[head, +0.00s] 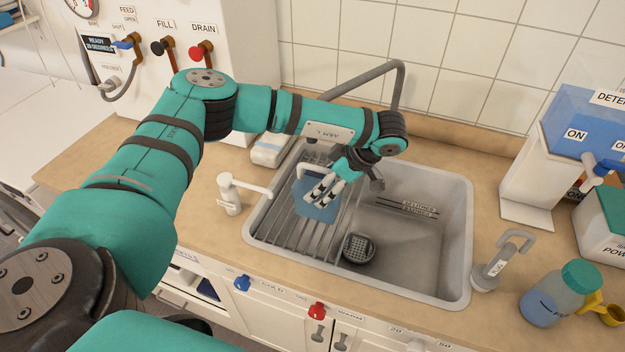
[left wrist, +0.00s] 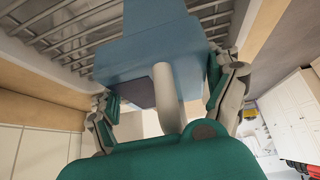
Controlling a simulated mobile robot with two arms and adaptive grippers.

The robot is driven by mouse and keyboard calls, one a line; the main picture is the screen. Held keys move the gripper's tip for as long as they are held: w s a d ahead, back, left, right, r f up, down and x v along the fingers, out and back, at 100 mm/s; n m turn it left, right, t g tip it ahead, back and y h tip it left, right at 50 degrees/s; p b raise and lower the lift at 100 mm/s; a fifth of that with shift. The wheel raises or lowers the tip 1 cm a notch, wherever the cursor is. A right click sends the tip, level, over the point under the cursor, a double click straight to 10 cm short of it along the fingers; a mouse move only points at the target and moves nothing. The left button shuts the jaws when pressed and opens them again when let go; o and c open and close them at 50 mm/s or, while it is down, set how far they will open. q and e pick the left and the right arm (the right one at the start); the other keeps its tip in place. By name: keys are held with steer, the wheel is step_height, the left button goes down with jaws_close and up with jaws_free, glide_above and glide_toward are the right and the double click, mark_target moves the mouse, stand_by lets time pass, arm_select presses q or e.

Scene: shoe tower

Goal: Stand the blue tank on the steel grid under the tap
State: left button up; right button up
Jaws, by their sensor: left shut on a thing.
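The blue tank (head: 318,208) is over the steel grid (head: 283,226) in the left part of the sink. My left gripper (head: 328,188) is shut on it from above. In the left wrist view the tank (left wrist: 150,45) has a pale handle (left wrist: 166,98) between the two fingers of the left gripper (left wrist: 165,88). The grid bars (left wrist: 60,30) show behind the tank; I cannot tell whether it touches them. The grey tap pipe (head: 402,85) arches behind the sink; its outlet is hidden by my arm. My right gripper is not in view.
A dark drain basket (head: 359,248) lies in the basin. A white spout (head: 230,192) stands left of the sink, a grey lever fitting (head: 500,262) right of it. A teal-capped bottle (head: 550,298) and a detergent dispenser (head: 560,150) stand farther right. The basin's right part is free.

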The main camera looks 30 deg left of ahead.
mark_target(313, 177)
arm_select(q)
steer(key=a, duration=0.3)
steer(key=shift+s+a+p, duration=0.1)
steer(key=shift+s+p, duration=0.15)
steer(key=shift+p, duration=0.1)
step_height(313, 177, down, 3)
steer(key=shift+f+p, duration=0.15)
steer(key=shift+p, duration=0.75)
steer(key=shift+f, duration=0.1)
steer(key=o, duration=1.4)
steer(key=shift+f, duration=0.1)
steer(key=shift+c, duration=0.2)
